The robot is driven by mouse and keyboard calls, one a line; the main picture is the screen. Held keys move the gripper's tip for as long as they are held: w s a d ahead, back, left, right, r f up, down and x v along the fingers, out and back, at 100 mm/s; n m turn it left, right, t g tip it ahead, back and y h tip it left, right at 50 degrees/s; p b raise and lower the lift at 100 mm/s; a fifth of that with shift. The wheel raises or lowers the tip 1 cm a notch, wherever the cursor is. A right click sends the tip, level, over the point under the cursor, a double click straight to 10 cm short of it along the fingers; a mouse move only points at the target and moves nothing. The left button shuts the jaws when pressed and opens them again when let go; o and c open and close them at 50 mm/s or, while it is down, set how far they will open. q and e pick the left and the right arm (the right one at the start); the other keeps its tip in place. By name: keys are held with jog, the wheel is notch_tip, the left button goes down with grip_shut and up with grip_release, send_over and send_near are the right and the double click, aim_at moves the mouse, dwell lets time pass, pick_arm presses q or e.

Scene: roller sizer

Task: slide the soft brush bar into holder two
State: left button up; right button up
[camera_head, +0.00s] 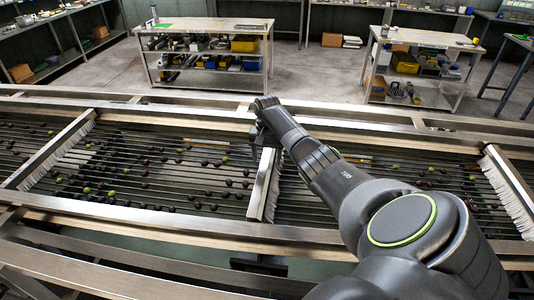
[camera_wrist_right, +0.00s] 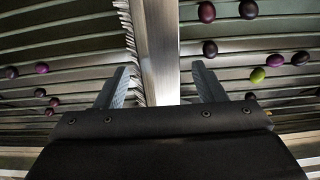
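The middle brush bar (camera_head: 262,188) is a metal strip with pale bristles, lying across the rollers of the sizer. My right gripper (camera_head: 262,135) is at its far end. In the right wrist view the bar (camera_wrist_right: 158,50) passes between the two fingers of my right gripper (camera_wrist_right: 163,88). The fingers are apart, with gaps to the bar on both sides. Two more brush bars show, one at the left (camera_head: 50,150) and one at the right (camera_head: 512,190). No holder is clearly told apart, and which bar is the soft one cannot be told. My left gripper is out of view.
Dark and green olive-like fruits (camera_head: 228,182) lie scattered on the rollers. Metal rails (camera_head: 180,226) run along the sizer's near and far sides. Beyond it stand two workbenches, one at the middle (camera_head: 205,25) and one at the right (camera_head: 425,38), with open floor between.

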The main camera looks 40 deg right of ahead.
notch_tip(320, 180, up, 11)
jog(key=b, duration=0.3)
notch_tip(320, 180, up, 5)
jog(key=p, duration=0.3)
send_over(267, 159)
jog(key=shift+s+r+p, duration=0.1)
jog(key=shift+r+p, duration=0.35)
jog(key=shift+r, duration=0.25)
